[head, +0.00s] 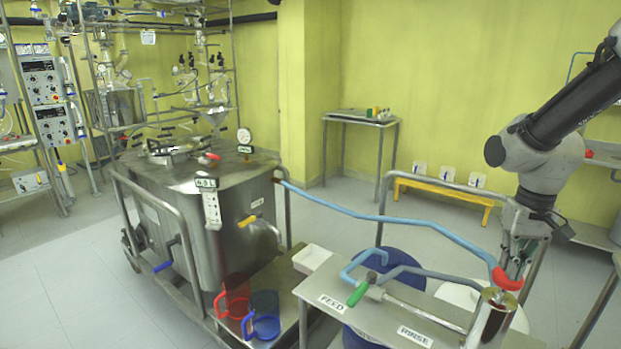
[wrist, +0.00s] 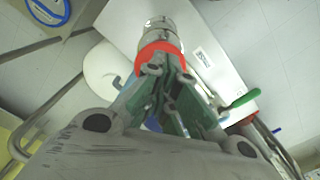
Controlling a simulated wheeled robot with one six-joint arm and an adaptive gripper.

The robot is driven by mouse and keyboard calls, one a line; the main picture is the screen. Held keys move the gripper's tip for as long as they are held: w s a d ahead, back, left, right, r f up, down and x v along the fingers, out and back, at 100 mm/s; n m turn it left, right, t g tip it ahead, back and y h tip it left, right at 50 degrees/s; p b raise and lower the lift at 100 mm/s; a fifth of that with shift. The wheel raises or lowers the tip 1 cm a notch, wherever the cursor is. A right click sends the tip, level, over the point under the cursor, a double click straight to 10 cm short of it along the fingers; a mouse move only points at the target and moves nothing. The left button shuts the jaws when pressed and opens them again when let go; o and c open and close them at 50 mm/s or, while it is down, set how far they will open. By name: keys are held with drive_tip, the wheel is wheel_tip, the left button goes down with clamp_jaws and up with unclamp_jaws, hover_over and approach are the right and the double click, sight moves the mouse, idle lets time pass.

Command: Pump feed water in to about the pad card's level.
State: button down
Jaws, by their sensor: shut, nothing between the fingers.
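The steel tank (head: 190,215) stands at left, with a small card (head: 206,183) on its front above a pale scale strip (head: 211,209); the card's figure is hard to read. The hand pump (head: 494,312) stands on the bench at right, with a red handle (head: 507,279). My gripper (head: 518,258) is shut and empty, just above the red handle. In the wrist view the red handle (wrist: 160,48) lies just beyond my fingertips (wrist: 166,78); I cannot tell whether they touch. The green valve lever (head: 358,292) lies beside the FEED label (head: 333,302). The RINSE label (head: 414,337) is nearer the pump.
A blue hose (head: 400,220) runs between tank and pump. Blue (head: 382,275) and white (head: 470,298) drums stand under and behind the bench. Red (head: 234,300) and blue (head: 262,325) jugs sit on a low shelf. Steel rails flank the bench.

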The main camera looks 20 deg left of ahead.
drive_tip(key=shift+f, duration=0.65)
wheel_tip(320, 180, up, 9)
drive_tip(key=shift+r, duration=0.15)
idle(0.4)
idle(2.1)
idle(0.5)
drive_tip(key=shift+f, duration=4.65)
wheel_tip(320, 180, up, 9)
drive_tip(key=shift+r, duration=0.15)
